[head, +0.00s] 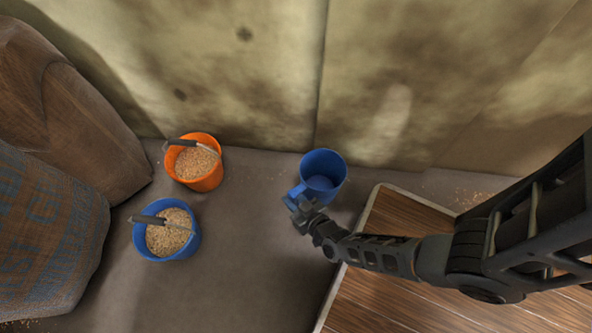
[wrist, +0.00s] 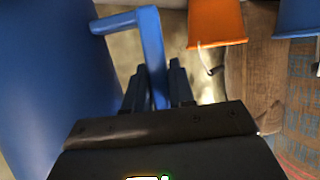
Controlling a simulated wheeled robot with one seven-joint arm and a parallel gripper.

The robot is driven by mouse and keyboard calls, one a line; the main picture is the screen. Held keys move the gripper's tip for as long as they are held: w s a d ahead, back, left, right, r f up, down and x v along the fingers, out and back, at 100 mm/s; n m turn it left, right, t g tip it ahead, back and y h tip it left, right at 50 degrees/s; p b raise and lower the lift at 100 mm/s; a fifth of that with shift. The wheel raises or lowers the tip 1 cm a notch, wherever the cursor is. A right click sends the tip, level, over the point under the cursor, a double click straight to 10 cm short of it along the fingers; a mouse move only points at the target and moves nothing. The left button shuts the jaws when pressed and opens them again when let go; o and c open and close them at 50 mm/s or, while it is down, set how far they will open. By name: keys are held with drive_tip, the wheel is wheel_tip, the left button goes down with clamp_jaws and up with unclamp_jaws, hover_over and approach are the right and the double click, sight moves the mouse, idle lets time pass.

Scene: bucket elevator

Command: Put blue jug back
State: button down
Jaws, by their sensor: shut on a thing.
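The blue jug (head: 326,168) is near the wall in the head view, its opening facing up toward the camera, and it looks empty. My gripper (head: 304,211) is at the jug's handle on the near left side. In the wrist view, the jug's body (wrist: 55,70) fills the left edge. Its handle (wrist: 153,50) runs down between the two fingers of my gripper (wrist: 157,85), which is shut on it. Whether the jug's base touches the floor cannot be told.
An orange bucket (head: 209,181) and a blue bucket (head: 186,244), both holding grain, stand to the left. Large sacks (head: 45,225) fill the left edge. A wooden platform (head: 385,300) with a pale edge lies right of the jug. Grey floor (head: 250,285) is clear between the blue bucket and the platform.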

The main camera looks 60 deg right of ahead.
sight(315, 185)
drive_tip(key=w+d+b, duration=0.2)
drive_tip(key=d, duration=0.3)
wheel_tip(315, 185, down, 7)
drive_tip(key=b, duration=0.5)
drive_tip(key=shift+d, duration=0.3)
drive_tip(key=c, duration=1)
unclamp_jaws()
drive_tip(key=shift+f, duration=0.1)
drive_tip(key=shift+o, duration=0.2)
